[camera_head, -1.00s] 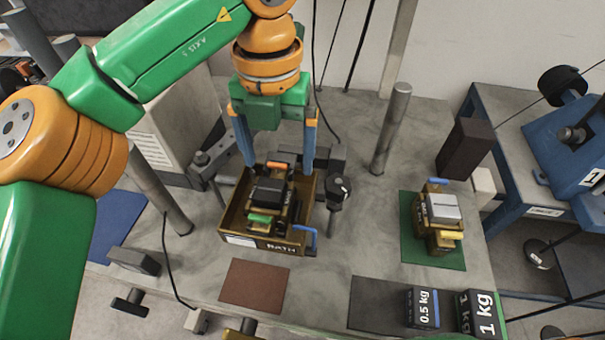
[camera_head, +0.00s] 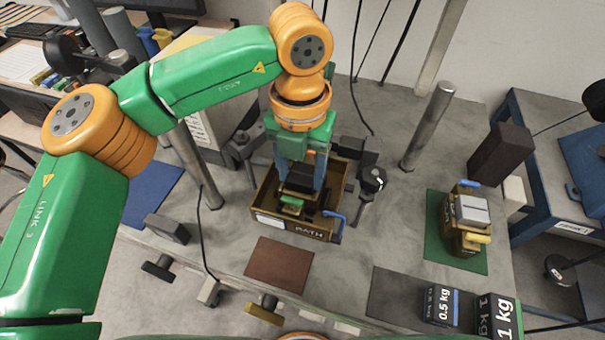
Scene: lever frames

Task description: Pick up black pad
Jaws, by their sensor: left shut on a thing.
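A black pad (camera_head: 302,177) sits between the fingers of my left gripper (camera_head: 301,182), inside the brown tray marked BATH (camera_head: 318,237). The left gripper points down into the tray and is shut on the pad. Its hand and fingers hide part of the pad, and I cannot tell whether the pad is lifted clear of what lies below. A green piece (camera_head: 291,203) shows just in front of the pad. My right gripper is not in view.
A green mat (camera_head: 437,250) at the right bears a brown stand with a grey block (camera_head: 473,210). A metal post (camera_head: 427,127) stands behind right. A bare reddish mat (camera_head: 279,266) lies before the tray.

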